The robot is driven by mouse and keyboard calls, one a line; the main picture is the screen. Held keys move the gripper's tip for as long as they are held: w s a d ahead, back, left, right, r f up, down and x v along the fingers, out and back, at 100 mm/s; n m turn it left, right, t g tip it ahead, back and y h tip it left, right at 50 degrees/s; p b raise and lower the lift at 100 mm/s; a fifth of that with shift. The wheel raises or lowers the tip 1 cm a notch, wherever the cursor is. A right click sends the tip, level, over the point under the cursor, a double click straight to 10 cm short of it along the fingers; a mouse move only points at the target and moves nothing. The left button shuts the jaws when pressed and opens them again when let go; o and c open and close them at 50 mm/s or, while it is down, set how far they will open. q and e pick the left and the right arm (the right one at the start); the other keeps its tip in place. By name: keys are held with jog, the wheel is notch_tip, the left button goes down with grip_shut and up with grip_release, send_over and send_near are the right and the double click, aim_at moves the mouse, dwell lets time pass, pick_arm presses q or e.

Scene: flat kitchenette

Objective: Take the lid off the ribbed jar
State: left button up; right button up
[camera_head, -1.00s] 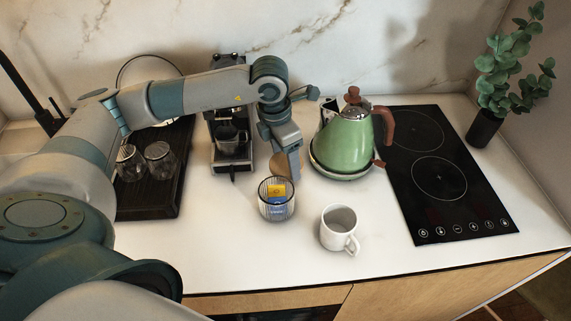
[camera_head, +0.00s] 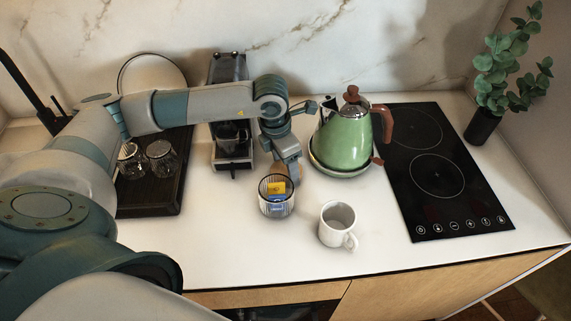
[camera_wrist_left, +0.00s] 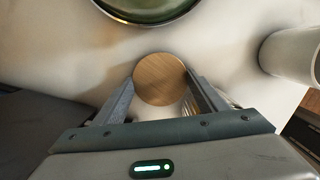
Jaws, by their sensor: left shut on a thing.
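The ribbed jar (camera_head: 277,209) is clear glass and stands upright on the counter with its top open. A yellow packet and a blue one show inside it. The round wooden lid (camera_head: 279,171) is off the jar, just behind it, partly hidden by my gripper and the jar. My left gripper (camera_head: 289,179) is shut on the lid. In the left wrist view the lid (camera_wrist_left: 160,80) sits between the two fingers (camera_wrist_left: 160,88). I cannot tell whether it touches the counter. My right gripper is out of view.
A green kettle (camera_head: 346,145) stands close to the right of my gripper. A white mug (camera_head: 333,228) is right of the jar. A coffee machine (camera_head: 229,75) and a dark tray (camera_head: 150,203) with glass jars are at left. A black hob (camera_head: 440,180) lies at right.

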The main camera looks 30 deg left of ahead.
aim_at(280, 173)
pick_arm(q)
jog(key=shift+f, duration=0.1)
jog(key=o, duration=1.2)
jog(key=shift+c, duration=0.2)
jog(key=shift+r+b, duration=0.35)
jog(key=shift+r, duration=0.3)
notch_tip(280, 173, up, 11)
jog(key=s+b, duration=0.1)
jog(key=b, duration=0.3)
jog(key=shift+s+a, duration=0.25)
jog(key=shift+a, duration=0.2)
jog(key=shift+f, duration=0.15)
